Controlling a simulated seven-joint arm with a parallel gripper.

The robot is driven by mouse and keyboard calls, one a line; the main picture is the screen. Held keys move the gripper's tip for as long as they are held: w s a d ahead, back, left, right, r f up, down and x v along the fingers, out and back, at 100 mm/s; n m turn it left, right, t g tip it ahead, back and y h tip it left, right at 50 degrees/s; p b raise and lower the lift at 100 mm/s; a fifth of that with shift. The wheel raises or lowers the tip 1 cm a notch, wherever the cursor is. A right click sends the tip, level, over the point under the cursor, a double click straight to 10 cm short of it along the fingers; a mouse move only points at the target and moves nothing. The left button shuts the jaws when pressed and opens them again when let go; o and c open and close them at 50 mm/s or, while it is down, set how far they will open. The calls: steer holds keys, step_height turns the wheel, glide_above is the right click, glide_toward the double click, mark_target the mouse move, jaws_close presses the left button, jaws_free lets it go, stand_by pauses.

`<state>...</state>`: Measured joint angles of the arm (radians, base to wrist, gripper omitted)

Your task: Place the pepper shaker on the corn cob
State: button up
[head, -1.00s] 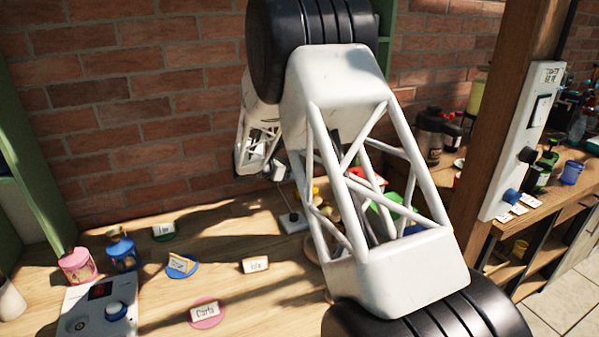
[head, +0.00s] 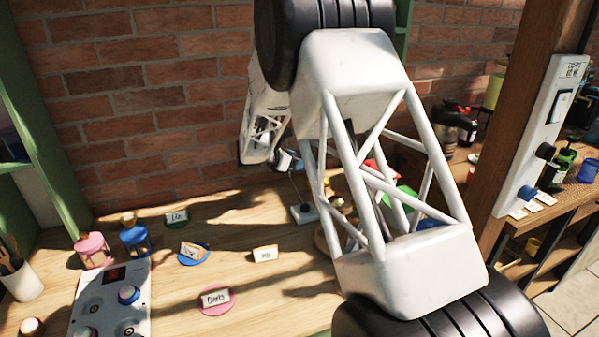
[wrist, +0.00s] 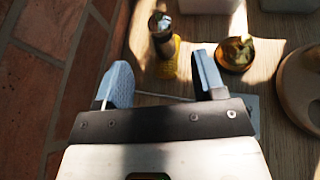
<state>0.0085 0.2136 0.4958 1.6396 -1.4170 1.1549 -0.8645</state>
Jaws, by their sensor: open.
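In the wrist view, the pepper shaker (wrist: 162,38) is a dark cylinder with a shiny metal top. It overlaps the yellow corn cob (wrist: 170,68), covering part of it. It looks to be on the cob, but I cannot tell how firmly it rests there. My gripper (wrist: 161,66) is open, with its blue-grey fingers apart and nothing held between them. The shaker and cob show just beyond the fingertips. In the head view, my gripper (head: 287,161) is small and near the wall, and my arm hides much of the table behind it.
A small round bowl (wrist: 235,54) with a golden thing stands right of the cob. A round wooden board (wrist: 298,92) is at the right edge. A brick wall (wrist: 45,75) lies close on the left. Labelled discs, including a pink one (head: 216,301), lie on the table.

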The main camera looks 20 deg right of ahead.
steer(key=s+a+r+m+g+y, duration=0.15)
steer(key=s+r+m, duration=0.25)
steer(key=s, duration=0.5)
steer(key=s+a+r+m+y, duration=0.25)
steer(key=s+r, duration=0.25)
steer(key=s, duration=0.4)
steer(key=s+a+r+m+g+y, duration=0.15)
steer(key=s+r+m, duration=0.25)
steer(key=s, duration=0.5)
steer(key=s+a+m+t+y, duration=0.1)
steer(key=s+a+m+y, duration=0.3)
steer(key=s, duration=0.9)
steer(key=s+a+m+t+y, duration=0.2)
steer(key=s+a+m, duration=0.4)
steer(key=s, duration=0.8)
steer(key=shift+s+a+y, duration=0.25)
steer(key=shift+a+y, duration=0.15)
steer(key=shift+y, duration=0.45)
